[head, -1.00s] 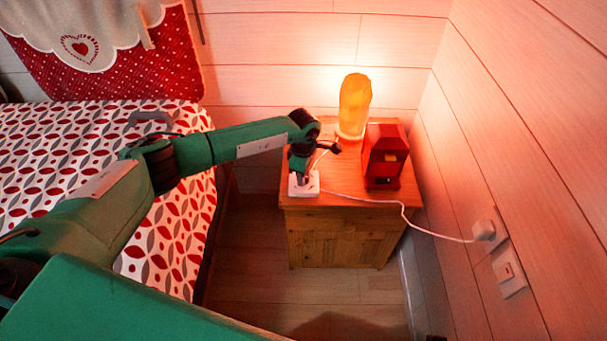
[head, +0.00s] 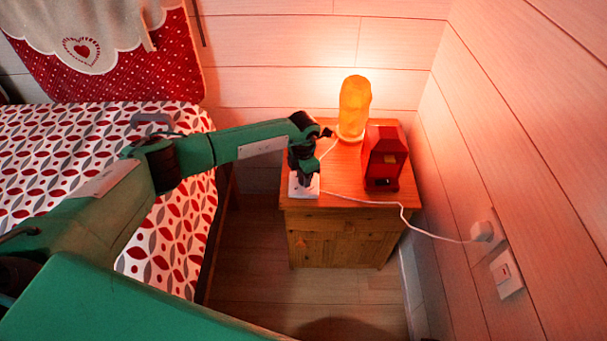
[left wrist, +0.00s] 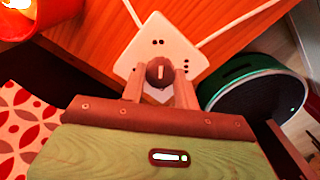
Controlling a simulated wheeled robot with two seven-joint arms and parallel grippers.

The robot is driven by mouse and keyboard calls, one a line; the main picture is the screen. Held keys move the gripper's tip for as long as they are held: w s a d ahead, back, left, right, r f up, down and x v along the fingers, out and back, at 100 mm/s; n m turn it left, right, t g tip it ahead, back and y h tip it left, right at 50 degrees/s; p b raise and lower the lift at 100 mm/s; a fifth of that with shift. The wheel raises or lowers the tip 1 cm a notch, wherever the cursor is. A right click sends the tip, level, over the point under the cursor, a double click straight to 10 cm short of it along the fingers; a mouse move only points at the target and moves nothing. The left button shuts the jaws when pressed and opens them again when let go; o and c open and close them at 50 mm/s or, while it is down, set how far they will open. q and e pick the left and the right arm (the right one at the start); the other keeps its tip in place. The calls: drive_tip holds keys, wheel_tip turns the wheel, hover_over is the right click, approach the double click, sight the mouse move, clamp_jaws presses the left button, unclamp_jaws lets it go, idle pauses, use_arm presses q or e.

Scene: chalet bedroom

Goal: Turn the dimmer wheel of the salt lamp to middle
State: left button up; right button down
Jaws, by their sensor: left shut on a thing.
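The salt lamp (head: 355,105) glows orange at the back of the wooden nightstand. Its white dimmer box (head: 311,190) lies at the nightstand's front left corner, and a white cord runs from it. In the left wrist view the box (left wrist: 183,45) shows small dark holes and a round dark dimmer wheel (left wrist: 160,71) with a pale mark line, pointing roughly straight up the picture. My left gripper (head: 305,180) comes down onto the box. In the left wrist view its two fingers (left wrist: 160,82) are shut on the wheel, one on each side. My right gripper is not in view.
A red box-like object (head: 384,157) stands beside the lamp on the nightstand (head: 345,220). The cord runs to a plug (head: 483,231) on the right wall, above a switch (head: 506,273). The bed (head: 180,225) is at left. Bare floor lies before the nightstand.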

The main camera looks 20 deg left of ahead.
use_arm(q)
drive_tip(key=shift+n, duration=0.7)
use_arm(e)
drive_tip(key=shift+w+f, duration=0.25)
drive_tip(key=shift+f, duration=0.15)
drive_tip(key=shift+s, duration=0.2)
use_arm(q)
drive_tip(key=o, duration=1)
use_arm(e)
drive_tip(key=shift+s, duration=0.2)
